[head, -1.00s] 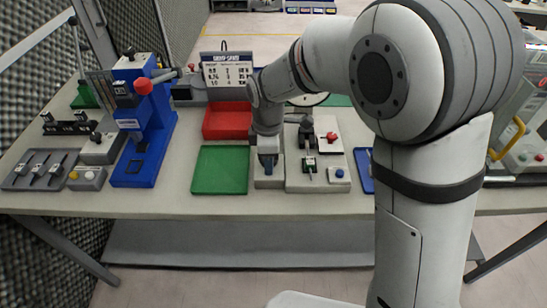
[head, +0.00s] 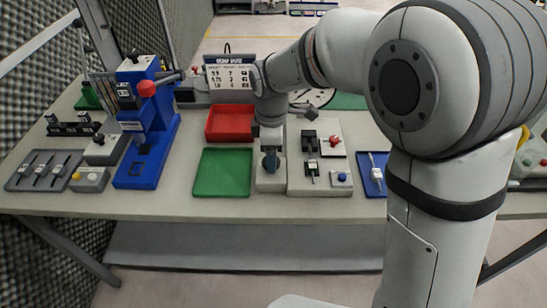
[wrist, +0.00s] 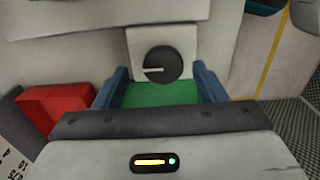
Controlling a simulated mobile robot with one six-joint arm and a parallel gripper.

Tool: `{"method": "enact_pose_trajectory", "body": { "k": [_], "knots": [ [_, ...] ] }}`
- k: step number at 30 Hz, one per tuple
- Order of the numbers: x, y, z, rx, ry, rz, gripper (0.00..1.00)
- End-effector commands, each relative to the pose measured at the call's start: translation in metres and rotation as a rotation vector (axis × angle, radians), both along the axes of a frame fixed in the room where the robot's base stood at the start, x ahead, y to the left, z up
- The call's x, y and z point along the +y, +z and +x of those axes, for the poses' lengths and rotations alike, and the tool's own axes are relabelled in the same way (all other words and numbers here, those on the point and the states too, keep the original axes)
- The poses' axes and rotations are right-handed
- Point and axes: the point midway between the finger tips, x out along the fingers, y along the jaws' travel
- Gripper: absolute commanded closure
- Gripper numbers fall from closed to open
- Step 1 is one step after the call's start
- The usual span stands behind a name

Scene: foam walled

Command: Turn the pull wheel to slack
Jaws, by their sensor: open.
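The pull wheel appears to be the dark round knob (wrist: 158,65) on a pale plate in the wrist view. Its white pointer line points to the left of the picture. My gripper (wrist: 162,84) is open, with one blue finger on each side of the knob in that view. No contact shows, and I cannot tell how far the fingers reach along the knob. In the head view my gripper (head: 271,164) points down over a small pale box (head: 270,184), and it hides the knob there.
A green mat (head: 223,172) lies just left of the box and a red tray (head: 229,123) behind it. A pale panel (head: 299,182) with switches stands close on the right. A blue press (head: 140,170) is farther left. A blue tray (head: 375,188) lies farther right.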

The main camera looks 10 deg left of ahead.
Motion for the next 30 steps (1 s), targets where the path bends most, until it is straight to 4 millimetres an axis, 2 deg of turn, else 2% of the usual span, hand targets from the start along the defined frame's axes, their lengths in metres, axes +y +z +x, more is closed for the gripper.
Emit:
{"method": "enact_pose_trajectory", "body": {
  "k": [3,9,27,30],
  "knots": [
    [0.000,0.022,0.001,-0.003,0.000,0.002,0.36],
    [0.000,0.043,0.002,-0.001,0.000,0.000,0.36],
    [0.000,0.047,0.002,-0.001,0.000,0.000,0.36],
    [-0.029,0.056,0.002,-0.015,-0.126,0.010,0.36]
  ]
}}
